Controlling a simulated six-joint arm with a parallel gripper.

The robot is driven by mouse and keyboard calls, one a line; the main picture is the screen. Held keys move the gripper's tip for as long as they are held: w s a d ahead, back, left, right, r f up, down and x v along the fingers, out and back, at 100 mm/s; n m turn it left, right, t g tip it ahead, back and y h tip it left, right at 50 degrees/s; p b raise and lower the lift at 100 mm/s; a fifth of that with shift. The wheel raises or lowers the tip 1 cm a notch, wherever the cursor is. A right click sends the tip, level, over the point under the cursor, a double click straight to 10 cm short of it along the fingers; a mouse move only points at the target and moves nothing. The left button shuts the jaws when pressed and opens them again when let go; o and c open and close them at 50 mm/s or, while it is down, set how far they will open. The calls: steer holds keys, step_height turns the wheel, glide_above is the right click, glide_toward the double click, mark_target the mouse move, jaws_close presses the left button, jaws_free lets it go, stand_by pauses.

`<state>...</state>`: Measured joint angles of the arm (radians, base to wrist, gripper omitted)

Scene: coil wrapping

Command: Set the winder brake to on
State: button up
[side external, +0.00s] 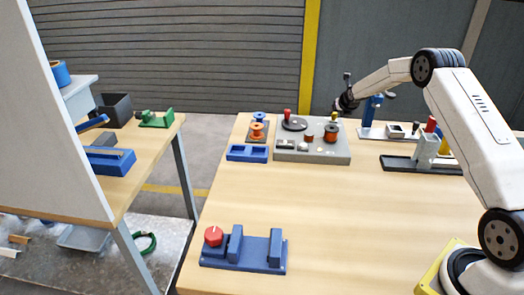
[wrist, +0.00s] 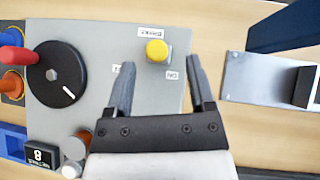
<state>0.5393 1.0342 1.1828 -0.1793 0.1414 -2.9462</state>
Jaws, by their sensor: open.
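The winder brake is a yellow knob (wrist: 157,50) on the grey winder panel (wrist: 110,40), beside a small label plate. In the side view the yellow knob (side external: 334,115) is at the panel's far right corner. Two smaller labels sit near it, one by each of my fingers; their lettering is too small to read surely. My gripper (wrist: 160,64) is open and empty, with its fingers on either side of the knob in the wrist view. I cannot tell whether they touch it. In the side view my gripper (side external: 343,106) is just above the knob.
A black dial (wrist: 55,75) with a red-handled crank is left on the panel, near a counter (wrist: 41,156). A metal plate with a blue post (wrist: 285,30) is to the right. The table's front middle is clear.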

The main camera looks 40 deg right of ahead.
steer(key=shift+v, duration=1.8)
steer(key=shift+a, duration=0.1)
steer(key=shift+s+a+r, duration=0.1)
steer(key=shift+a+r, duration=0.05)
steer(key=shift+a, duration=0.1)
steer(key=s+a+r+m+g+y, duration=0.1)
steer(key=s+a+m+y, duration=0.1)
steer(key=s+a+m, duration=0.6)
steer(key=s+a+r+m+g+y, duration=0.15)
steer(key=a+m, duration=0.45)
steer(key=a, duration=0.6)
steer(key=s+a+m+g, duration=0.1)
steer(key=s+a+m, duration=0.6)
steer(key=s, duration=0.3)
steer(key=s+a+m+g+y, duration=0.1)
steer(key=s+a+m, duration=0.6)
steer(key=s, duration=0.3)
steer(key=shift+a+f+m, duration=0.2)
steer(key=shift+f+m, duration=0.2)
steer(key=shift+m, duration=0.3)
